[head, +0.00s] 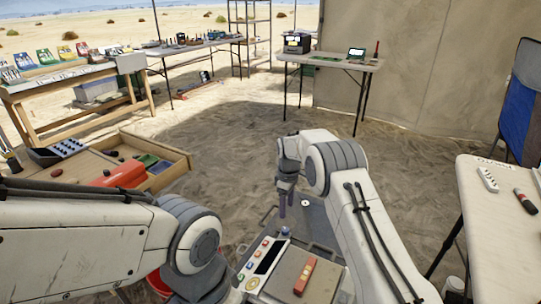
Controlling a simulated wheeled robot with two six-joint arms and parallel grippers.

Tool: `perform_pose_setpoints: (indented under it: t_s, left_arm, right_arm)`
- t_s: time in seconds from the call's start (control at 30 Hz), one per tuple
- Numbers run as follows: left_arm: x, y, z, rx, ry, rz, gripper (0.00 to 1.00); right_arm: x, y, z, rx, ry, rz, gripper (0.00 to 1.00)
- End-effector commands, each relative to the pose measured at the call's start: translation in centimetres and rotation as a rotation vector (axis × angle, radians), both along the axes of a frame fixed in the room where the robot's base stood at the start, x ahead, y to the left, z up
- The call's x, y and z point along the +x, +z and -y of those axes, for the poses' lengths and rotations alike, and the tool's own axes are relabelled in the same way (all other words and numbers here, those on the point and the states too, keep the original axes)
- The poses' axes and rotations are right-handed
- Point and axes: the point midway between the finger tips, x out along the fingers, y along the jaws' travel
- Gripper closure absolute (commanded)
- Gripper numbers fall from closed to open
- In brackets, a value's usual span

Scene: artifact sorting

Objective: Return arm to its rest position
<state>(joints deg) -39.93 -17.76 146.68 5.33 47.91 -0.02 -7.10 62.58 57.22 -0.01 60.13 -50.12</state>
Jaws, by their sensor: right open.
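My right arm (357,215) comes in from the lower right and bends at a grey joint above the middle of the view. My right gripper (283,210) hangs from it, pointing down above a grey surface with a small device. It is open, and I see nothing held in it. My left arm (85,235) reaches in from the left to a grey joint at the lower middle. Its gripper is out of sight. A red and tan piece (305,275) lies on the flat plate of a device (275,285) with coloured buttons, below and apart from my right gripper.
A wooden tray (178,152) with a red object (120,174) is at the left. Long tables (50,85) stand behind at the left, and a small table (325,62) at the back. Sandy ground lies between.

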Motion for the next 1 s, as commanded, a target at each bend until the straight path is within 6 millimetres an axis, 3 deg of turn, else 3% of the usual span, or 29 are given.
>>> perform_pose_setpoints:
  t_s: [0.17,0.37,0.5,0.7,0.9,1.0]
  left_arm:
    - [0.0,0.0,0.0,0.0,0.0,0.0,0.73]
    - [0.0,0.0,0.0,0.0,0.0,0.0,0.73]
    - [0.0,0.0,0.0,0.0,0.0,0.0,0.73]
    - [0.0,0.0,0.0,0.0,0.0,0.0,0.73]
    - [0.0,0.0,0.0,0.0,0.0,0.0,0.73]
    - [0.0,0.0,0.0,0.0,0.0,0.0,0.73]
  right_arm:
    - [-1.5,2.8,-2.2,0.007,-0.015,0.008,0.33]
    - [-7.7,9.3,-7.1,0.025,-0.078,0.013,0.33]
    - [-13.7,13.0,-9.6,0.039,-0.129,0.014,0.33]
    - [-23.5,16.7,-11.1,0.059,-0.201,0.009,0.33]
    - [-33.0,17.8,-10.1,0.075,-0.272,0.0,0.33]
    - [-36.7,17.7,-9.2,0.082,-0.301,-0.005,0.33]
